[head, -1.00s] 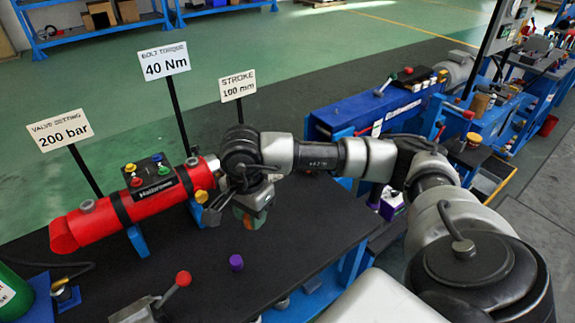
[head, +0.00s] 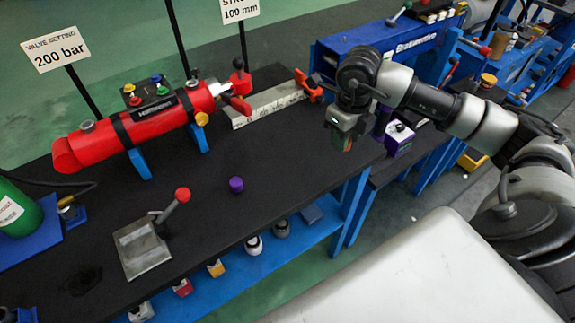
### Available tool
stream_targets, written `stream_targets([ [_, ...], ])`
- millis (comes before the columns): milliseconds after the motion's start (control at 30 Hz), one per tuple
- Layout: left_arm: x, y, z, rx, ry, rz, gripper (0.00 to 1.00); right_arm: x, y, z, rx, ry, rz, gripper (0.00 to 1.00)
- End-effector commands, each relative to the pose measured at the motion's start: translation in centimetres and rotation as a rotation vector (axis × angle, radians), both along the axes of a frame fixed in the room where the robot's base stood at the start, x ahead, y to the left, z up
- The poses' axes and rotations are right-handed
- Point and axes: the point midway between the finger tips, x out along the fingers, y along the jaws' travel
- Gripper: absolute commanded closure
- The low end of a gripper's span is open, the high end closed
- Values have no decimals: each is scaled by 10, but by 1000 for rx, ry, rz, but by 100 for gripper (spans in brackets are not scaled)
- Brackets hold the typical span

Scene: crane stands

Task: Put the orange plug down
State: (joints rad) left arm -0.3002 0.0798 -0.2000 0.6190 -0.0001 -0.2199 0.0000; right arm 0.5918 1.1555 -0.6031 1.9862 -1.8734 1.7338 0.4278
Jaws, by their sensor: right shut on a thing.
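My right gripper (head: 341,138) points down over the far right end of the black bench top (head: 285,190). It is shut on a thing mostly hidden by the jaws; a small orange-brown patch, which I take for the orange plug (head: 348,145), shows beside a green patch. I cannot tell whether the plug touches the bench. My left gripper is not in view.
A red cylinder (head: 95,146) with a yellow knob lies at the left. A ruler bar (head: 268,103) with an orange end piece stands behind. A purple cap (head: 236,185) and a red-knobbed lever (head: 182,196) are on the bench. A purple box (head: 399,139) stands right.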

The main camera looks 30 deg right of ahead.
Motion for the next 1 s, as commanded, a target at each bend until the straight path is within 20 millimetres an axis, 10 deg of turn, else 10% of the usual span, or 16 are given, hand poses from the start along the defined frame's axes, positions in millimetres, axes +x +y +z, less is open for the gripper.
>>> stream_targets([
  [500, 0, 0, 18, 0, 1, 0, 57, 98, 32, -60, 3, 1, -9, 100],
  [1000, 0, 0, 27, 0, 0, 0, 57, 107, 34, -105, 1, 1, -6, 100],
])
